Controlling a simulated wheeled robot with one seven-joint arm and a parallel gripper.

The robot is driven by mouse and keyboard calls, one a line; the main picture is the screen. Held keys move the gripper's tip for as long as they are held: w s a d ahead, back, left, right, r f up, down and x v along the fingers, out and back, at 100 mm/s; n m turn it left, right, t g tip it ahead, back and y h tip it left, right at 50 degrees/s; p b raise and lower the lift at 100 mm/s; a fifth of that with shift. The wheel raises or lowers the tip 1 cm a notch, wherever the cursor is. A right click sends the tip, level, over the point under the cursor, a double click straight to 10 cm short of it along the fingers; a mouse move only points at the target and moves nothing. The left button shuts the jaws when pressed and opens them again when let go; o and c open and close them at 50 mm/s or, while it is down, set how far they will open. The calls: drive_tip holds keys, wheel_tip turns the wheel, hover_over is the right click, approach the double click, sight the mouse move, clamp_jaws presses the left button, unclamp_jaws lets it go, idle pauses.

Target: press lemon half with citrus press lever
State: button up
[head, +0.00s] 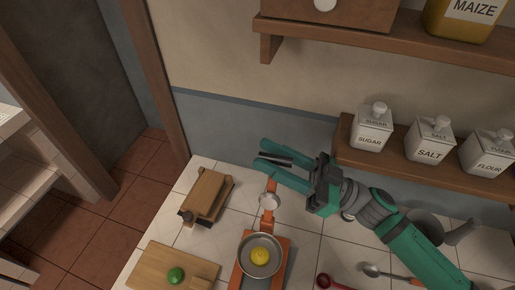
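The citrus press is orange with a metal bowl (244,268), at the bottom centre of the head view. A yellow lemon half (260,257) lies in the bowl. The press lever (267,217) is orange and swung back, away from the bowl, with a pale round presser on it. My green gripper (260,154) is above and beyond the lever's upper end, with its fingers pointing left. The fingers are parted and I see nothing held between them. The lever's upper end comes close to the lower finger; I cannot tell whether they touch.
A wooden board (165,263) with a green lime (176,275) lies left of the press. A brown wooden block-like object (206,196) stands behind it. A shelf (400,162) with white jars hangs just beyond my arm.

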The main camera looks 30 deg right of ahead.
sight(259, 152)
drive_tip(key=shift+x, duration=1.65)
drive_tip(key=shift+s, duration=0.1)
clamp_jaws()
